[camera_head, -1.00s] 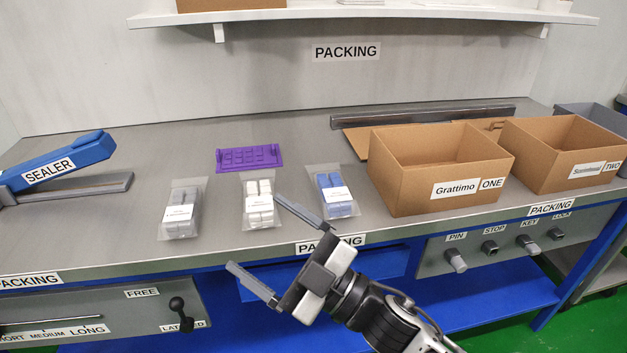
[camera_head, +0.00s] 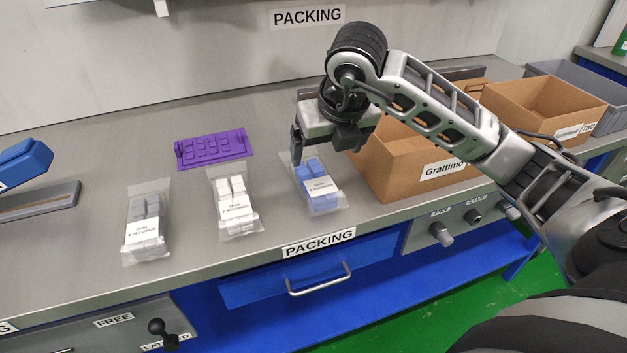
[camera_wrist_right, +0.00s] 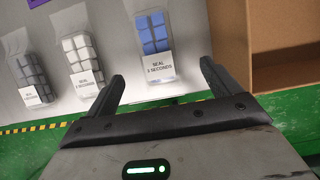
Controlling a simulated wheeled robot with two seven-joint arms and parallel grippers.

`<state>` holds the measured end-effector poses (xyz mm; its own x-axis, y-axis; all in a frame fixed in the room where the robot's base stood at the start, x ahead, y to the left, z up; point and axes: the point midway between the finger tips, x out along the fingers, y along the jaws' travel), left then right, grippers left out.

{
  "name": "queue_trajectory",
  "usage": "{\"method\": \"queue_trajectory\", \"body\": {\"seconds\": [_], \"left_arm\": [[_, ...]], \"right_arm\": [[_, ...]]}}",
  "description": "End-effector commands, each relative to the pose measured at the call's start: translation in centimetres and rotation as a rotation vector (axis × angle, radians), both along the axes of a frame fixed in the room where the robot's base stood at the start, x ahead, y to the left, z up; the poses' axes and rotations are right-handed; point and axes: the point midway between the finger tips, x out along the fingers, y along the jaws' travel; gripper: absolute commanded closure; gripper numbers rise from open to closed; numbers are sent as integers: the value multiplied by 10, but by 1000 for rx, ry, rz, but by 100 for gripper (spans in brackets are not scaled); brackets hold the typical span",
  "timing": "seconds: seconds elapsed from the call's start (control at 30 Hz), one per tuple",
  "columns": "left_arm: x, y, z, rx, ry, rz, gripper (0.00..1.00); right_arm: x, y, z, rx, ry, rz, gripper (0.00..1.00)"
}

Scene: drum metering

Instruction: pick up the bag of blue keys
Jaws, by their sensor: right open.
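The bag of blue keys (camera_head: 317,186) lies on the bench, a clear bag with blue blocks and a white label. My right gripper (camera_head: 318,150) is open just above and behind it, pointing down, with nothing between its fingers. In the right wrist view the bag of blue keys (camera_wrist_right: 154,38) shows beyond the gap between the two fingers (camera_wrist_right: 160,85). The bag of white keys (camera_head: 234,203) and the bag of grey keys (camera_head: 147,222) lie to its left. My left gripper is not in view.
An open cardboard box labelled Grattimo (camera_head: 400,180) stands close to the right of the blue bag. A second box (camera_head: 545,105) is further right. A purple tray (camera_head: 211,149) lies behind the bags. A blue sealer (camera_head: 25,162) is at the left. The bench's front edge is near the bags.

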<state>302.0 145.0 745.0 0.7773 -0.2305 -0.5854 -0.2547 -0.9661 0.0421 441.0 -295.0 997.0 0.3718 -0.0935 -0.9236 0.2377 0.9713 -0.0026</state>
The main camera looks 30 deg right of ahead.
Motion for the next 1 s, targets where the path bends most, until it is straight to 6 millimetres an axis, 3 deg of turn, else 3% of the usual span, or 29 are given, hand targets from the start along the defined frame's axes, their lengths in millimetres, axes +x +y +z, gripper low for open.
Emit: {"method": "queue_trajectory", "body": {"seconds": [0.1, 0.23, 0.47, 0.8, 1.0], "left_arm": [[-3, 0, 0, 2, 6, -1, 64], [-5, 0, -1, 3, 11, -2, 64], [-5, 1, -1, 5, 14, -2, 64], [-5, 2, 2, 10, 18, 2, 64], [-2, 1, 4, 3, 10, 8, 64]], "right_arm": [[9, -2, -25, 2, 7, 1, 11], [17, -3, -44, 3, 3, 1, 11], [24, -4, -58, 2, 1, 3, 11], [43, -2, -99, 3, 2, 4, 11], [44, -3, -102, 3, -1, 6, 11]]}}
